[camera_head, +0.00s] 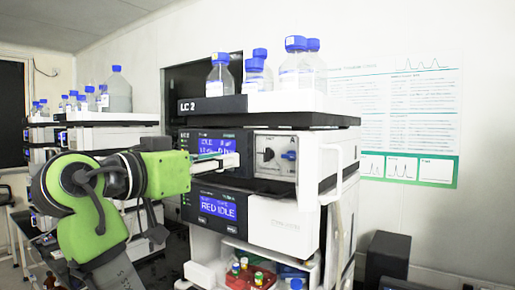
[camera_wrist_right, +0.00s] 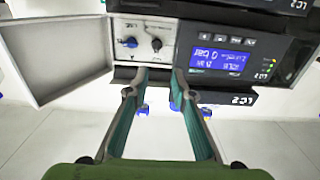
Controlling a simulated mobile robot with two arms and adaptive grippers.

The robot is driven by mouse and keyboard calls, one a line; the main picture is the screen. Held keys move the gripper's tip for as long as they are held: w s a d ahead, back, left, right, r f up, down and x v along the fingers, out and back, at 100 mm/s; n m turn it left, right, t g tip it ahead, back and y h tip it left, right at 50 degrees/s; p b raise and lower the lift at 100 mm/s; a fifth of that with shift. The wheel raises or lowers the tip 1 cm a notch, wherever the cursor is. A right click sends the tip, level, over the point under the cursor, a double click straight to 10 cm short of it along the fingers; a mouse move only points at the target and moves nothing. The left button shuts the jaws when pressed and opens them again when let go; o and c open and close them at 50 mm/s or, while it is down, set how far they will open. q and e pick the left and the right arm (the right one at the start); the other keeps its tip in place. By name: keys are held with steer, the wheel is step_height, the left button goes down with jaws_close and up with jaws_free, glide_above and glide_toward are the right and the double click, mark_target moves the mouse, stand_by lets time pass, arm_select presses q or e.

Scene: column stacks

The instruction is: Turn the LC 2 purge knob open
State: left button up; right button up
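The LC 2 stack (camera_head: 212,106) stands in the middle of the head view. Its knob panel (camera_head: 275,141) has a black knob (camera_head: 268,154) and a blue knob (camera_head: 290,155). The wrist view, upside down, also shows the black knob (camera_wrist_right: 156,45) and blue knob (camera_wrist_right: 130,42). I cannot read which label marks the purge knob. My right gripper (camera_head: 236,160) is in front of the displays, left of the knobs. In the wrist view its two fingers (camera_wrist_right: 159,75) are apart with nothing between them, and the knobs are beyond the tips. My left gripper is not in view.
The panel's door (camera_wrist_right: 55,50) stands open, at the right of the stack in the head view (camera_head: 338,165). Blue-capped bottles (camera_head: 297,65) stand on top. A lower module (camera_head: 280,222) and a compartment with coloured-capped vials (camera_head: 250,275) are below. Another stack (camera_head: 95,135) is at left.

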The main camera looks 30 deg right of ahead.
mark_target(265, 151)
steer(key=p+x, duration=0.2)
steer(key=x, duration=0.2)
steer(key=p+x, duration=0.2)
steer(key=x, duration=0.2)
steer(key=p+x, duration=0.3)
steer(key=x, duration=0.2)
steer(key=shift+s+d+r, duration=0.25)
steer(key=shift+s+r, duration=0.05)
steer(key=shift+w+d+f, duration=0.1)
steer(key=shift+d, duration=0.05)
jaws_close()
